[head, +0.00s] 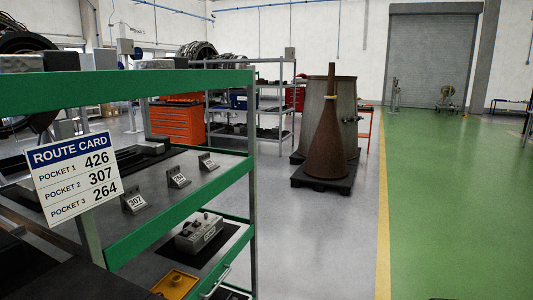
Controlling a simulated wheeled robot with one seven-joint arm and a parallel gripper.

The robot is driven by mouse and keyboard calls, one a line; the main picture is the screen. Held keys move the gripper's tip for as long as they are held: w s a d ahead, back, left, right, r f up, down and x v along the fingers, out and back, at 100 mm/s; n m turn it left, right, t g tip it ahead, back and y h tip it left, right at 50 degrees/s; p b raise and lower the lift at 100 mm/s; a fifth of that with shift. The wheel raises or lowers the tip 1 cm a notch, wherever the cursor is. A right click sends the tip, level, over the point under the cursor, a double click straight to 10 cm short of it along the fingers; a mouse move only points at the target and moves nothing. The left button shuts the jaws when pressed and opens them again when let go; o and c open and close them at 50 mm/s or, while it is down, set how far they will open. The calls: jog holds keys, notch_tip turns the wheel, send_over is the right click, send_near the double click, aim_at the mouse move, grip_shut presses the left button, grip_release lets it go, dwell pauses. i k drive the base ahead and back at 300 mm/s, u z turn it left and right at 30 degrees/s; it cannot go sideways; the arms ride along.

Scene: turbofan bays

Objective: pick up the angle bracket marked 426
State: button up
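Three small grey angle brackets stand in a slanting row on the upper grey shelf of a green-framed cart. The nearest bracket (135,203) is marked 307. The middle bracket (179,178) appears marked 264. The farthest bracket (208,163) has a label too small to read surely; 426 is not clearly legible on any bracket. A route card (75,175) on the cart lists pocket 1 as 426, pocket 2 as 307 and pocket 3 as 264. My gripper is not in view.
The cart's green front rail (180,213) and top beam (120,88) border the shelf. A lower shelf holds a grey box-like part (199,232) and a yellow tray (175,283). Beyond stand an orange tool chest (178,124) and a rusty cone (328,145). Floor to the right is clear.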

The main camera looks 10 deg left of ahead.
aim_at(205, 163)
jog(key=u, duration=0.05)
jog(key=i, duration=1.6)
jog(key=u, duration=0.4)
